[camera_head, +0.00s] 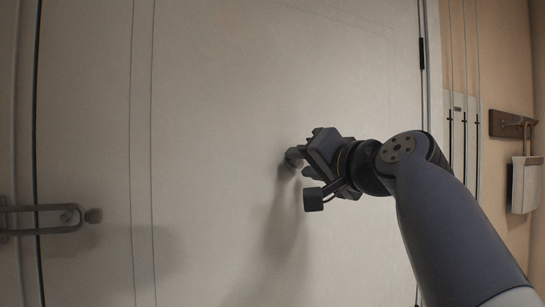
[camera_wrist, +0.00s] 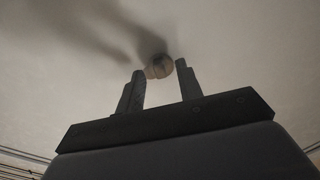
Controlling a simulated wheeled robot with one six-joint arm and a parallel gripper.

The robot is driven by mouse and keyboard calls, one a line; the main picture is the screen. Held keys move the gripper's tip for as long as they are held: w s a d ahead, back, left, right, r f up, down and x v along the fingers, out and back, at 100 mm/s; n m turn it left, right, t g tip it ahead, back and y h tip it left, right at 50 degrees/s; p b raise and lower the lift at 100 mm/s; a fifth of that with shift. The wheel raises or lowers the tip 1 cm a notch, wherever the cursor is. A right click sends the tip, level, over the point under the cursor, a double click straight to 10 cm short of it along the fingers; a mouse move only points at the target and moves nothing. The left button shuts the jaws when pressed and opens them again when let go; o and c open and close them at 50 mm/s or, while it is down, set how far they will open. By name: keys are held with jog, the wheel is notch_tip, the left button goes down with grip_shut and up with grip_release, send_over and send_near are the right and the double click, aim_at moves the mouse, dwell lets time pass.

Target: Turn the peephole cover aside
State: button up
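The peephole cover (camera_head: 291,157) is a small round knob on the pale door, partly hidden behind my gripper in the head view. In the wrist view the cover (camera_wrist: 159,67) shows as a beige-grey disc just beyond the fingertips. My gripper (camera_head: 302,162) is close to the door, at the cover. In the wrist view its two fingers (camera_wrist: 160,71) stand apart, with the cover between and just past their tips. I cannot tell whether a finger touches it. Nothing is held.
The door (camera_head: 220,80) fills most of the head view. A door handle with a lock (camera_head: 62,217) is at the left edge. On the right wall are a coat hook rail (camera_head: 512,124) and a hanging white item (camera_head: 525,185). The door around the cover is bare.

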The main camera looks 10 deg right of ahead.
jog(key=shift+x, duration=0.85)
jog(key=shift+c, duration=0.2)
grip_shut()
